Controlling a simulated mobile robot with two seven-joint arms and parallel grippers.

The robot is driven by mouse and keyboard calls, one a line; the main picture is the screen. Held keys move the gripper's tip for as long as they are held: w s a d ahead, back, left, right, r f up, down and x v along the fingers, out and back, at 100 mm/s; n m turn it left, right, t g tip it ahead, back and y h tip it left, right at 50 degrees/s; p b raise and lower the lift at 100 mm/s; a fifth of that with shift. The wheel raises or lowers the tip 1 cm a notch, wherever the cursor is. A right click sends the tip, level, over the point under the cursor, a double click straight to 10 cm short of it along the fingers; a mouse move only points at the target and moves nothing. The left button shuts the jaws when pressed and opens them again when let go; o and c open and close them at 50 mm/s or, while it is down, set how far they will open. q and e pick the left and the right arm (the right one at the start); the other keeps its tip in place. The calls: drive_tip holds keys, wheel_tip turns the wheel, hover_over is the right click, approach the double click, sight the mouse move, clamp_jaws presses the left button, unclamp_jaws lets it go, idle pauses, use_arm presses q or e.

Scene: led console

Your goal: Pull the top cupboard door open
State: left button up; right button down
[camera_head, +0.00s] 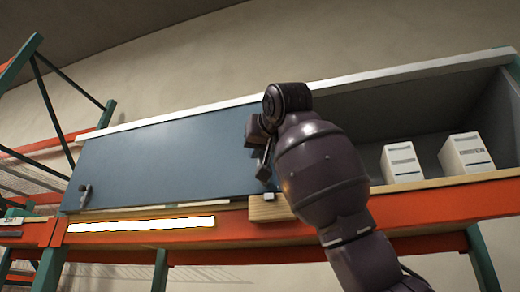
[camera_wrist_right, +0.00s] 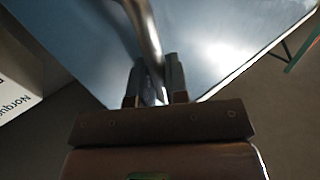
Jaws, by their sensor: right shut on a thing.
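The cupboard door (camera_head: 165,155) is a flat blue-grey panel across the left part of the top cupboard; the cupboard's right part is open. A small dark handle (camera_head: 85,194) sits near the door's lower left corner. My right gripper (camera_head: 262,150) is at the door's right edge, and my arm hides part of that edge. In the right wrist view, my right gripper (camera_wrist_right: 153,88) is shut on a curved metal handle (camera_wrist_right: 143,35) in front of the blue door panel (camera_wrist_right: 215,45). My left gripper is not in view.
Two white boxes, the left one (camera_head: 402,163) and the right one (camera_head: 466,154), stand in the open right part. An orange beam (camera_head: 450,203) runs below, with a lit white strip (camera_head: 140,225) under the door. A wooden block (camera_head: 268,208) sits below the door's right end.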

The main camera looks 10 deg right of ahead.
drive_tip(key=shift+s+r, duration=0.1)
drive_tip(key=shift+r, duration=0.05)
drive_tip(key=c, duration=1.1)
unclamp_jaws()
drive_tip(key=shift+c, duration=0.2)
drive_tip(key=s+b, duration=0.3)
drive_tip(key=s, duration=0.7)
drive_tip(key=shift+s+d, duration=0.4)
